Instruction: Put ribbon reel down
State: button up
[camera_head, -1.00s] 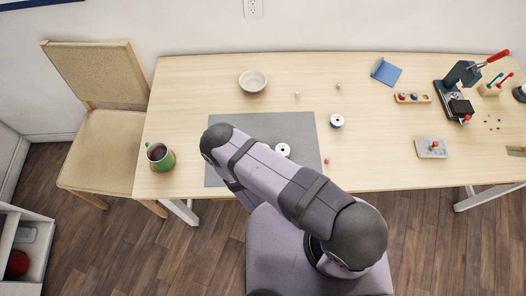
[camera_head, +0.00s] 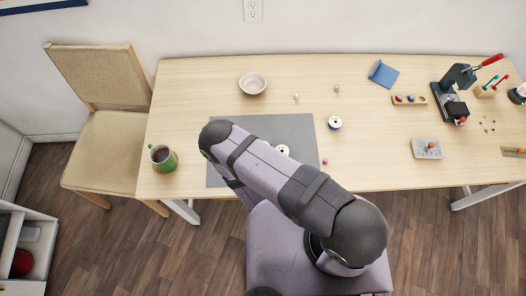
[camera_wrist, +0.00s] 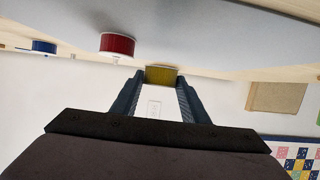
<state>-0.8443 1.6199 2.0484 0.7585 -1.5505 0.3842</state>
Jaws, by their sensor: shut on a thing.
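In the wrist view, which looks upside down, my gripper (camera_wrist: 160,88) is shut on a yellow ribbon reel (camera_wrist: 161,75) between its fingertips. The reel is at or close to the grey mat (camera_wrist: 220,40); I cannot tell whether it touches. A red reel (camera_wrist: 117,44) stands on the mat nearby, and a blue reel (camera_wrist: 43,46) is farther left. In the head view, my arm hides the gripper and the yellow reel. There, a white-topped reel (camera_head: 283,151) sits on the mat (camera_head: 290,124) beside my arm, and another reel (camera_head: 335,123) lies right of the mat.
A bowl (camera_head: 253,83) stands behind the mat, and a green mug (camera_head: 162,157) stands left of it. A small pink item (camera_head: 324,162) lies by the mat's right edge. A press (camera_head: 456,92) and a small tray (camera_head: 426,148) are on the right. A chair (camera_head: 103,140) stands left.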

notch_tip(320, 180, up, 7)
jog(key=p, duration=0.4)
jog(key=shift+f+p, duration=0.2)
jog(key=shift+p, duration=0.1)
jog(key=shift+f, duration=0.1)
